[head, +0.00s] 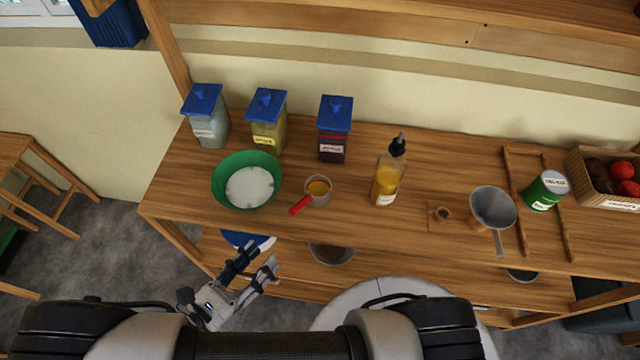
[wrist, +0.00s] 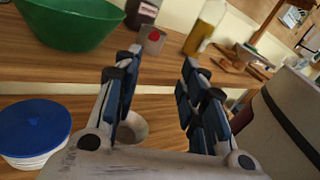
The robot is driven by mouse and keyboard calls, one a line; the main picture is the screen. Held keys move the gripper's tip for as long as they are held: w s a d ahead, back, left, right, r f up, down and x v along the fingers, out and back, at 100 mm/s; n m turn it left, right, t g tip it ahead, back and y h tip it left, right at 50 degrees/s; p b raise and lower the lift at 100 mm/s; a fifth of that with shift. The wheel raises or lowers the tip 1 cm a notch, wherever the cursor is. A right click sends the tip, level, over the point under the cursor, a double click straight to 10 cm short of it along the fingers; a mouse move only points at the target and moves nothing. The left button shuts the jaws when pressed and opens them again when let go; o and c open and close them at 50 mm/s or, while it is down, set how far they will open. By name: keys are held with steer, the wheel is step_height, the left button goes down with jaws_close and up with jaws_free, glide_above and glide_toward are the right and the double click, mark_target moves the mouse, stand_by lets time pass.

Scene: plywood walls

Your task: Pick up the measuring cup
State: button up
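In the wrist view the cup (wrist: 153,42) shows beyond my fingers, with the red handle end facing me. My gripper (head: 262,262) is in front of the shelf, apart from the cup. In the wrist view my gripper (wrist: 163,65) is open, with nothing between its fingers.
The green bowl (head: 220,188) holds white powder. Blue-lidded jars (head: 268,118) stand behind, an oil bottle (head: 388,178) stands right of the cup. A metal funnel or pan (head: 493,207) is farther right. A lower shelf carries a bowl (head: 332,254) and a blue-lidded container (wrist: 32,125).

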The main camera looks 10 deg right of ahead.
steer(key=n+t+b, duration=0.1)
steer(key=b, duration=0.1)
glide_toward(303, 201)
steer(key=x, duration=0.2)
steer(key=f+x, duration=0.1)
steer(key=x, duration=0.1)
steer(key=shift+d, duration=0.4)
steer(key=shift+w+a+b+x, duration=0.1)
steer(key=shift+b+x, duration=0.25)
steer(key=shift+x, duration=1)
steer(key=shift+w+a+b+x, duration=0.1)
steer(key=shift+b+x, duration=0.2)
steer(key=shift+x, duration=1.05)
steer(key=shift+a, duration=0.1)
steer(key=shift+c, duration=0.3)
jaws_close()
